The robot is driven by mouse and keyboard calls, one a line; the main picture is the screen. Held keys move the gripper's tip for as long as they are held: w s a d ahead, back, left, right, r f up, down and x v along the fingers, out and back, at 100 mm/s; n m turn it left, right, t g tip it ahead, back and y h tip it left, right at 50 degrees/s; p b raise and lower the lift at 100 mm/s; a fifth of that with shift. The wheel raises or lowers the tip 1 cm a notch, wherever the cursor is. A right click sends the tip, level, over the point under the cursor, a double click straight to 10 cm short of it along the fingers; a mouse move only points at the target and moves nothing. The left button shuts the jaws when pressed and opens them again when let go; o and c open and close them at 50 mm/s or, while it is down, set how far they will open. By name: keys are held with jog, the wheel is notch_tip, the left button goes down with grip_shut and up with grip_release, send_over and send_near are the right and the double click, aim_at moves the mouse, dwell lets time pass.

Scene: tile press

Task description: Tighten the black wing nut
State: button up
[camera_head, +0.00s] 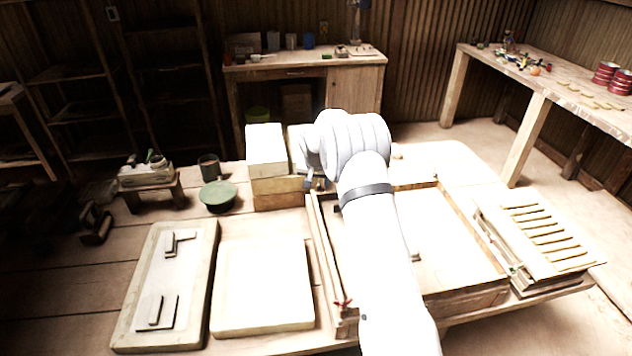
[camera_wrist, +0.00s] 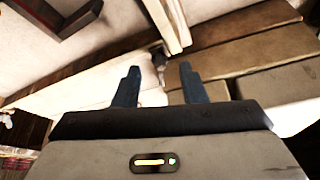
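My gripper (camera_wrist: 160,72) is open in the wrist view, its two dark fingers apart. A small dark piece (camera_wrist: 159,60) shows just beyond the gap between the fingertips, beside a pale wooden strip; it may be the black wing nut, but it is too small to be sure. In the head view my gripper (camera_head: 312,182) points down at the far left corner of the wooden press frame (camera_head: 472,236), mostly behind my arm. No black wing nut can be made out clearly there. A red wing nut (camera_head: 343,303) sits at the frame's near left corner.
Pale blocks (camera_head: 267,150) stand close behind the gripper. Left of the frame lie a flat board (camera_head: 262,285) and a tray with small pieces (camera_head: 130,325). A slatted rack (camera_head: 540,235) stands right. A green-topped pot (camera_head: 218,194) is at the back left.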

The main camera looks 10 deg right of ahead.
jog(key=shift+x, duration=1.05)
